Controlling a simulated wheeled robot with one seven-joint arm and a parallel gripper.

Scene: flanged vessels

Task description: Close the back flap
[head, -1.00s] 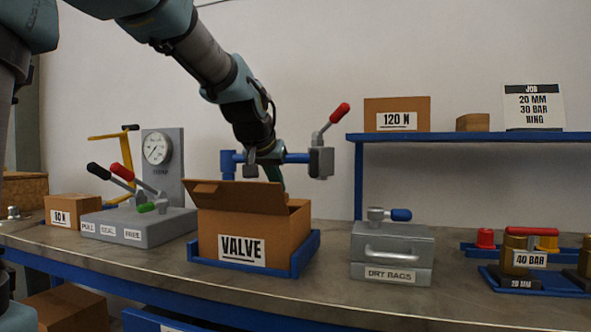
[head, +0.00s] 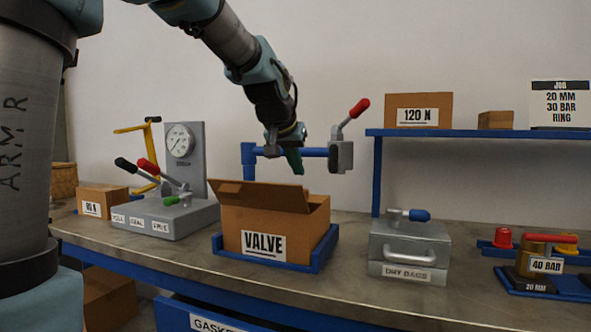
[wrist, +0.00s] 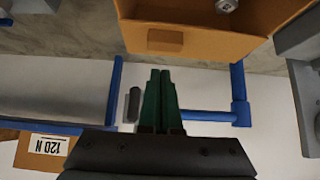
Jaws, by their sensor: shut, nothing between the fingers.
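The cardboard box marked VALVE (head: 240,221) sits in a blue tray (head: 319,262) on the bench. Its front flap (head: 262,194) stands up and leans, hiding much of the opening. In the wrist view, an orange-brown panel with a small tab (wrist: 205,42), seemingly the back flap, extends from the box's far side; in the head view it is hidden. A grey metal part (wrist: 226,5) shows inside the box. My gripper (head: 296,170) is shut and empty, its green fingers above and behind the box. In the wrist view its fingertips (wrist: 161,73) point towards the panel without clearly touching it.
A blue pipe with a red-handled clamp (head: 341,155) stands close behind the box and my gripper. A lever block with a gauge (head: 180,140) is left, a grey DRY BAGS case (head: 410,245) right. A blue shelf (head: 470,133) is at back right.

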